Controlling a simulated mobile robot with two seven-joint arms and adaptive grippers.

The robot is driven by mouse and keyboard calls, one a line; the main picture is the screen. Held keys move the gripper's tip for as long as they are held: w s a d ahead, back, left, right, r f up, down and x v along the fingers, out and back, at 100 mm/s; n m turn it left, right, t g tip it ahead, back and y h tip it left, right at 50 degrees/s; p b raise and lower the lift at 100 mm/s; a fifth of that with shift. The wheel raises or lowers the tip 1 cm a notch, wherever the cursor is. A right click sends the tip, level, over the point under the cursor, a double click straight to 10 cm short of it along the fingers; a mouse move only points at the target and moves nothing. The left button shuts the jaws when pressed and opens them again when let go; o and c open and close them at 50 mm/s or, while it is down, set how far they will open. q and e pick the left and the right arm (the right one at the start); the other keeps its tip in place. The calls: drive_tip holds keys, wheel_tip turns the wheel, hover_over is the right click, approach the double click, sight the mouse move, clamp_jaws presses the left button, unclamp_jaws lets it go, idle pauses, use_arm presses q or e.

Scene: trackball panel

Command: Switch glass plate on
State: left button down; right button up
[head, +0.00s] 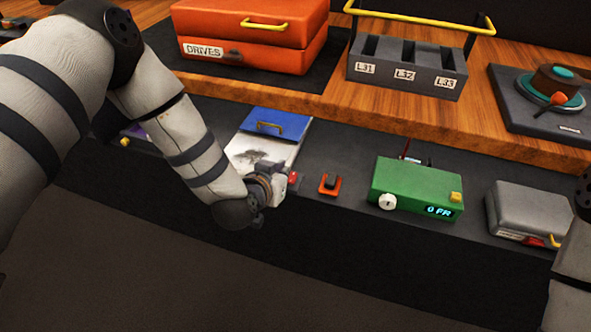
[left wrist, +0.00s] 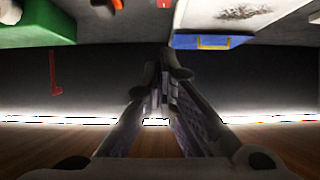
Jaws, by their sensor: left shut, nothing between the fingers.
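A device with a white, dark-smudged top (head: 252,156) and a blue part with a yellow handle (head: 274,123) lies on the dark shelf; I cannot tell if it is the glass plate. A small red part (head: 294,178) shows at its front right corner, close to my left gripper (head: 282,188). In the left wrist view, the gripper (left wrist: 162,72) is shut and empty, and the blue part (left wrist: 212,42) and white top (left wrist: 225,14) are at the upper right. An orange base with a black rocker (head: 330,183) sits just right. My right gripper is out of view.
A green box (head: 415,183) with a white knob and display stands to the right. A grey box (head: 525,212) is beyond it. On the wooden ledge behind are an orange case (head: 247,35), a slotted grey block (head: 408,68) and a round dial unit (head: 548,98).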

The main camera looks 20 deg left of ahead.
use_arm(q)
drive_tip(key=b, duration=0.3)
hover_over(295, 181)
drive_tip(key=f, duration=0.6)
drive_tip(key=shift+s+a+f, duration=0.15)
drive_tip(key=shift+s+f, duration=0.1)
drive_tip(key=shift+s, duration=0.1)
drive_tip(key=shift+w+f, duration=0.2)
drive_tip(key=shift+f, duration=0.5)
drive_tip(key=shift+w+f, duration=0.2)
drive_tip(key=shift+f, duration=0.45)
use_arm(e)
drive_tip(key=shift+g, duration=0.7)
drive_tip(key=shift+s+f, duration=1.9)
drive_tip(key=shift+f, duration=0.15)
